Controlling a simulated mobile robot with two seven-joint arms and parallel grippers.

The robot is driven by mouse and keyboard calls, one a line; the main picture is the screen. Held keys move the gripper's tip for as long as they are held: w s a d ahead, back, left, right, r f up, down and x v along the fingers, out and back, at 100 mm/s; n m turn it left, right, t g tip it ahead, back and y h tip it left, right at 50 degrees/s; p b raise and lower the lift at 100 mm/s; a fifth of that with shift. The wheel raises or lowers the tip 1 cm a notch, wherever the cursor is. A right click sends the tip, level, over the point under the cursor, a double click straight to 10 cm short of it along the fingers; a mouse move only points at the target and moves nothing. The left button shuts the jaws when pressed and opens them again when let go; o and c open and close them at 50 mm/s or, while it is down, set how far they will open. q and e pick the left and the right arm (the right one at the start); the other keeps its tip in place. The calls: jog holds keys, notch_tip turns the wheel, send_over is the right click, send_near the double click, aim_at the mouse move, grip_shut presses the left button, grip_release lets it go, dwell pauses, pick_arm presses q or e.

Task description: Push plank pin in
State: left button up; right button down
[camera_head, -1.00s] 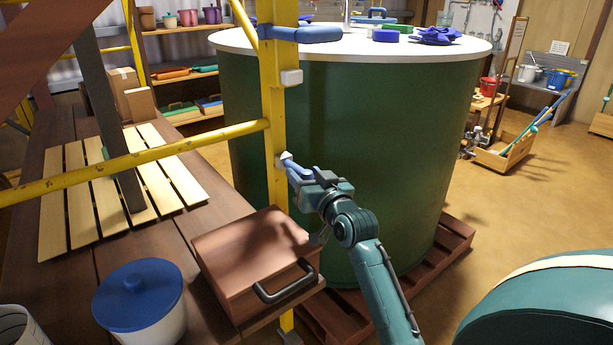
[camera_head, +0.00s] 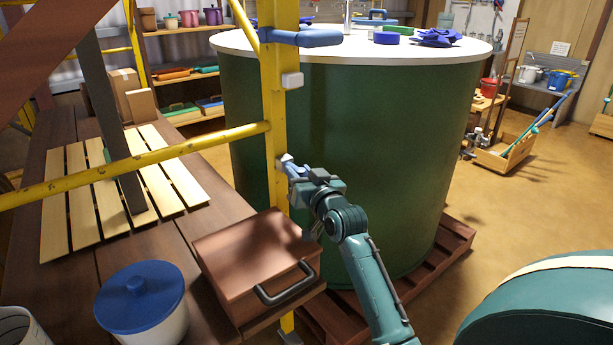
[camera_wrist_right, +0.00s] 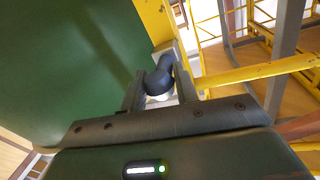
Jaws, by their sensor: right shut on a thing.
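The plank pin (camera_head: 294,169) is a blue piece at a pale fitting on the yellow post (camera_head: 276,110), in front of the green tank. My right gripper (camera_head: 300,172) is shut on it, with the arm coming up from the lower right. In the right wrist view the pin's dark blue rounded knob (camera_wrist_right: 158,82) sits between the two fingers, close against the yellow post. The fingers and the fitting hide the pin's shaft, so its depth cannot be told. My left gripper is not in view.
A large green tank (camera_head: 350,150) stands on a wooden pallet (camera_head: 455,240) right behind the gripper. A brown box (camera_head: 250,255) with a dark handle and a blue-lidded pot (camera_head: 140,300) stand on the bench below. A yellow rail (camera_head: 130,163) crosses left. Open floor lies right.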

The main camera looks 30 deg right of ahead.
jog(key=shift+w+r, duration=0.1)
jog(key=shift+w, duration=0.3)
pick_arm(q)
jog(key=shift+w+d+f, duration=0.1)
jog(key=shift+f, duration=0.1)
pick_arm(e)
jog(key=shift+r, duration=0.1)
jog(key=c, duration=1.1)
grip_release()
jog(key=shift+w, duration=0.1)
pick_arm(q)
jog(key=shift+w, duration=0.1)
pick_arm(e)
jog(key=shift+o, duration=0.2)
jog(key=shift+f, duration=0.2)
jog(key=shift+s+a, duration=0.1)
jog(key=shift+s, duration=0.35)
pick_arm(q)
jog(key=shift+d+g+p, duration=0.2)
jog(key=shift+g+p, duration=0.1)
jog(key=shift+p, duration=0.05)
pick_arm(e)
jog(key=s+a, duration=0.1)
jog(key=s, duration=1.1)
jog(key=shift+a, duration=0.2)
